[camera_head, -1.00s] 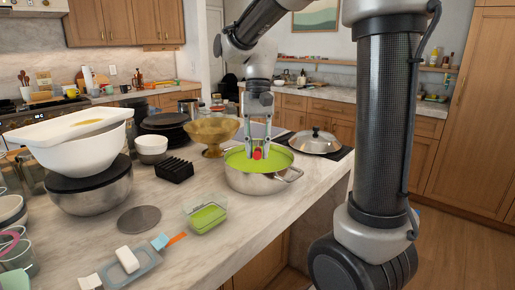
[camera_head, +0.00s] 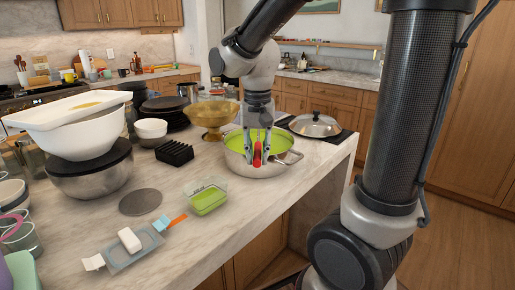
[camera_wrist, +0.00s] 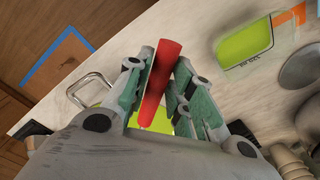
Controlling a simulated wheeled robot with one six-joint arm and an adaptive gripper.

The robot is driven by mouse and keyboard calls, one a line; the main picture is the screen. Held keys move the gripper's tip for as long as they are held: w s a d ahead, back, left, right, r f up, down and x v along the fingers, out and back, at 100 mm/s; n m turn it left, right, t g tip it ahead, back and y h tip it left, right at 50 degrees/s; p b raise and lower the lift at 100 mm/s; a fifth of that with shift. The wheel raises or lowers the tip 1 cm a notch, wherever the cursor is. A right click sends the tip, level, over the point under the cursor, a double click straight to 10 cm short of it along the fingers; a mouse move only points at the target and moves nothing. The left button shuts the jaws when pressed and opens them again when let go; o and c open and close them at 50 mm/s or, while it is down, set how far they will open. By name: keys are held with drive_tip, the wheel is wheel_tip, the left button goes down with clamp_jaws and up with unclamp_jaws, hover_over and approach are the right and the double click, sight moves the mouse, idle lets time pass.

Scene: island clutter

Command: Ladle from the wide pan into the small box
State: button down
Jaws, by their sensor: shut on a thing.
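The wide steel pan (camera_head: 262,171) holds bright green contents and stands on the island counter. The small clear box (camera_head: 206,197) is in front and to the left of it, with green in it; it also shows in the wrist view (camera_wrist: 248,45). My gripper (camera_head: 256,160) is over the pan, shut on a red handle (camera_head: 257,156), which is also seen between the fingers in the wrist view (camera_wrist: 159,75). The handle is probably the ladle's. Its lower end is hidden, so I cannot tell whether it holds green.
A metal lid (camera_head: 315,126) lies behind and to the right of the pan. A gold bowl (camera_head: 213,116) and a black rack (camera_head: 174,153) stand to the left. A blue tray (camera_head: 133,249) lies near the front edge. The counter between pan and box is clear.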

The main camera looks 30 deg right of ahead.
drive_tip(key=shift+r, duration=2.05)
